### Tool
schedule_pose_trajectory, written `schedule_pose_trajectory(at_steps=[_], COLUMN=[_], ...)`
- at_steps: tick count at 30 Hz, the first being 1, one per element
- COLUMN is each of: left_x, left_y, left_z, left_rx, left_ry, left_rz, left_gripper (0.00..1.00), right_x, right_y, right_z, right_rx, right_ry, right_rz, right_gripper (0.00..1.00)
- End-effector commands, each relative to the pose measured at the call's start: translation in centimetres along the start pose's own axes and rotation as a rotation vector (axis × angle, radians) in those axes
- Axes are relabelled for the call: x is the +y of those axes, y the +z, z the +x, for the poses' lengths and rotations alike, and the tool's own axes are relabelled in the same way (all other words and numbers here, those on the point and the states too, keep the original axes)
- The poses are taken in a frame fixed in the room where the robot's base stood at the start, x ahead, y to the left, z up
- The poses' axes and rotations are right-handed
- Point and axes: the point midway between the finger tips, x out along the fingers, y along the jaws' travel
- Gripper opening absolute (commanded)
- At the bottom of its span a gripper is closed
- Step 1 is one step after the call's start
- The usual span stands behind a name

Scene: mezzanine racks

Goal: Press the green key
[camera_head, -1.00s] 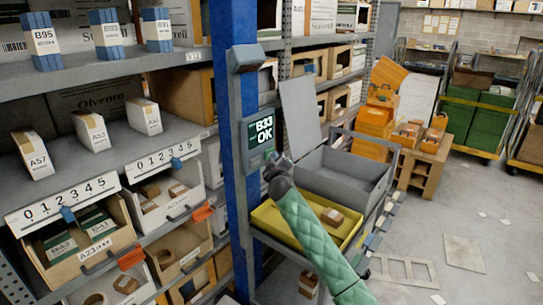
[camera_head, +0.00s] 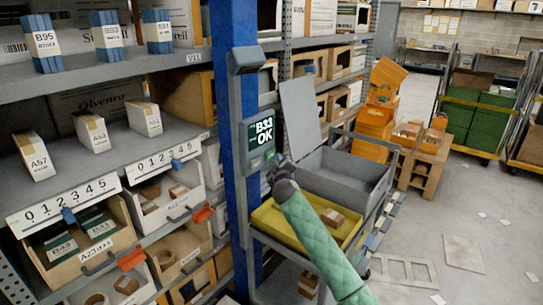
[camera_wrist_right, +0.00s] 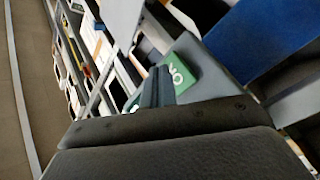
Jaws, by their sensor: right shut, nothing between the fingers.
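A grey terminal (camera_head: 248,158) hangs on the blue post. Its screen (camera_head: 261,132) is green and reads "B33 OK" in white; part of it also shows in the right wrist view (camera_wrist_right: 182,75). A small green patch, which looks like the green key (camera_head: 270,153), shows just under the screen, partly hidden by my right gripper. My right gripper (camera_head: 273,163) is shut and empty, its tips at the lower part of the terminal. In the right wrist view its fingers (camera_wrist_right: 158,86) overlap the screen's edge. I cannot tell whether they touch the key. My left gripper is not in view.
A yellow tray (camera_head: 275,228) and a grey bin (camera_head: 340,185) stand on a cart right of the post, below and beside my right arm. Shelves with bins and boxes (camera_head: 150,205) fill the left. The floor (camera_head: 470,215) at right is mostly clear.

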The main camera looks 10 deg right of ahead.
Motion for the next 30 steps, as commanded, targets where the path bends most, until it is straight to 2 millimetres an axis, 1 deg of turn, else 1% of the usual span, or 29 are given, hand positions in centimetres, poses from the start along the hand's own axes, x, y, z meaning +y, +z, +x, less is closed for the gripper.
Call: schedule_pose_trajectory(at_steps=[11, 30], left_x=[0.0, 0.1], left_y=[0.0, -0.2], left_z=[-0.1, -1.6], left_rx=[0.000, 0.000], left_ry=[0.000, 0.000], left_rz=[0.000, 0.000], left_gripper=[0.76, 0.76], right_x=[0.2, 2.5], right_y=[0.1, 2.5], right_z=[-0.2, -3.4], right_rx=[0.000, -0.001], right_ry=[0.000, 0.000], right_rz=[0.000, -0.001], right_gripper=[0.00, 0.00])
